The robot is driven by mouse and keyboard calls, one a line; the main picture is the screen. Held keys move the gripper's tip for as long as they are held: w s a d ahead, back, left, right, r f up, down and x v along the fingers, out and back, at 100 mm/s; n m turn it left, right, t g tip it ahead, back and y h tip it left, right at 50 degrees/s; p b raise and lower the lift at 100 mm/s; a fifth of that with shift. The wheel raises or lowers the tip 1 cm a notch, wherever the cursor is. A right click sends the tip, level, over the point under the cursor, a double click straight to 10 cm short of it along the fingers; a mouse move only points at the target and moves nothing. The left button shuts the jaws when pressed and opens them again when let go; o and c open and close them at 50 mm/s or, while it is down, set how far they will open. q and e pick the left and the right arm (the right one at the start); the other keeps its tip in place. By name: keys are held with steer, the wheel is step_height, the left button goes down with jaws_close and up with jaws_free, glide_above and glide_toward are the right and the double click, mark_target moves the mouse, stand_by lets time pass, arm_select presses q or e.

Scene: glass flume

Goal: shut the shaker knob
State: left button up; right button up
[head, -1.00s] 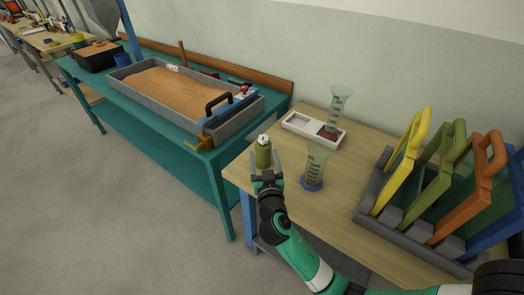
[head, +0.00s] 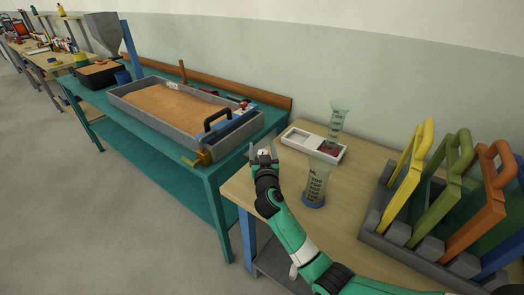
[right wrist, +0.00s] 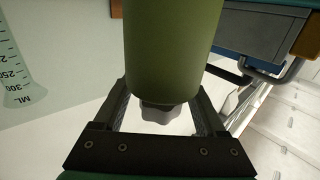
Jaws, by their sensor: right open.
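The shaker is a green cylinder (right wrist: 172,45) with a grey lobed knob (right wrist: 160,112) on its end, large in the right wrist view. My right gripper (right wrist: 160,100) is open, with one finger on each side of the knob. A gap shows between the knob and each finger, so the fingers look apart from it. In the head view the right gripper (head: 262,150) is above the near left corner of the wooden table and hides most of the shaker. My left gripper is not in view.
A clear measuring cylinder (head: 316,182) with a blue base stands close to the right of my arm. A white tray (head: 298,137) and another cylinder (head: 338,122) are behind it. A grey rack (head: 400,240) with coloured handles is at right. A teal bench (head: 215,172) borders on the left.

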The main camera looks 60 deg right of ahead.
jaws_close()
steer(key=n+t+p, duration=0.1)
steer(key=t+y+p, duration=0.1)
steer(key=p, duration=0.1)
steer(key=n+t+y+p, duration=0.1)
steer(key=shift+w+a+n, duration=0.25)
steer(key=shift+n, duration=0.05)
stand_by(0.3)
jaws_free()
